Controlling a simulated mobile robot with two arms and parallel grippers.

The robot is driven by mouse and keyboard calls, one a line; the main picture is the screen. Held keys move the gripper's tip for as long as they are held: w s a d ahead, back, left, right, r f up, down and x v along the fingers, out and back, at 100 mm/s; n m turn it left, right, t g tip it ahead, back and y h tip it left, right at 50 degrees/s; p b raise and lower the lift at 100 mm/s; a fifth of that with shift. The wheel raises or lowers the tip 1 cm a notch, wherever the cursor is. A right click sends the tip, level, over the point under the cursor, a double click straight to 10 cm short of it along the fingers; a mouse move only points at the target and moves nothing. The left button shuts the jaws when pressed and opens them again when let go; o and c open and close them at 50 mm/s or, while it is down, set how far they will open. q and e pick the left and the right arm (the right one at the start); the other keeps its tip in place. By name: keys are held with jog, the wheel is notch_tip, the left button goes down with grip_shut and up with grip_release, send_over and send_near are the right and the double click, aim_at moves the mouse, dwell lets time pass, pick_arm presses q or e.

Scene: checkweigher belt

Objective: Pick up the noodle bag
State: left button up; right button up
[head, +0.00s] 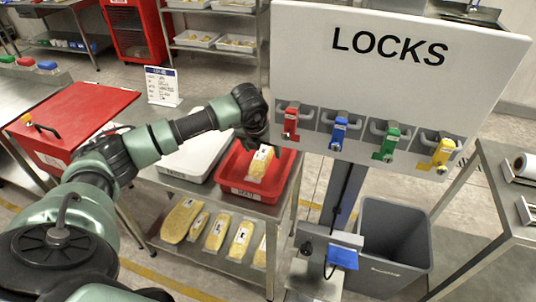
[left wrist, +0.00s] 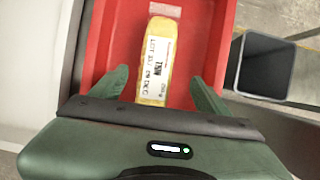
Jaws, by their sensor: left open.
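The noodle bag (head: 261,162) is yellow with a white printed label and rests in a red bin (head: 274,194). In the left wrist view the bag (left wrist: 155,65) lies lengthwise in the red bin (left wrist: 100,40), its lower end between my fingers. My left gripper (left wrist: 160,82) is open around that end, with a gap on both sides and nothing held. In the head view my left gripper (head: 256,140) is above the bin at the bag's far end, its fingers mostly hidden by the wrist. My right gripper is not in view.
Several yellow bags (head: 216,232) lie on the shelf below. A white tray (head: 196,150) stands left of the bin. The LOCKS board (head: 390,75) with coloured locks rises to the right, above a grey waste bin (head: 392,240). A red box (head: 75,120) is at left.

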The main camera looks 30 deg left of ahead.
aim_at(261, 154)
pick_arm(q)
jog(key=shift+a+f+p, duration=0.2)
jog(key=shift+f+p, duration=0.15)
jog(key=shift+f, duration=0.2)
jog(key=shift+a+f+p, duration=0.2)
jog(key=shift+f+p, duration=0.1)
jog(key=shift+f, duration=0.25)
jog(key=x, duration=0.3)
jog(key=shift+d+f, duration=0.1)
jog(key=c, duration=1.7)
grip_shut()
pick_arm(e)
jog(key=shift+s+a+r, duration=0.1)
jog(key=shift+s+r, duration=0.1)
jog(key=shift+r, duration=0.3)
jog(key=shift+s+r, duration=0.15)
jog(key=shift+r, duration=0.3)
